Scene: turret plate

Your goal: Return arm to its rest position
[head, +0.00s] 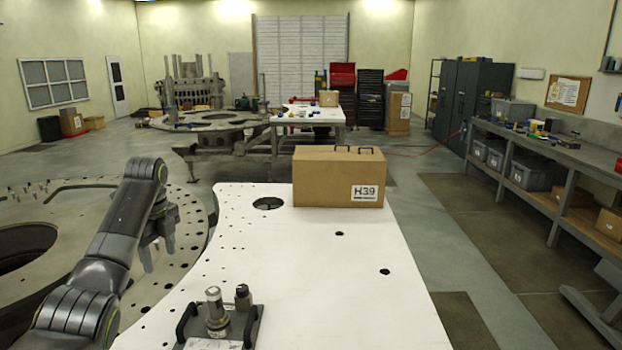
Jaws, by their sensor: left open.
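My left arm comes in from the lower left, and its gripper (158,256) hangs over the drilled metal ring at the left edge of the white plate. Its fingers point down, spread apart, with nothing between them. The gripper is clear of the white plate (330,290) and of the things on it. My right gripper does not show.
A cardboard box (338,178) marked H39 stands at the plate's far end. A grey fixture with black handles (220,322) sits on its near left. A large drilled ring (180,215) lies left. A workbench (560,160) runs along the right. The plate's middle is clear.

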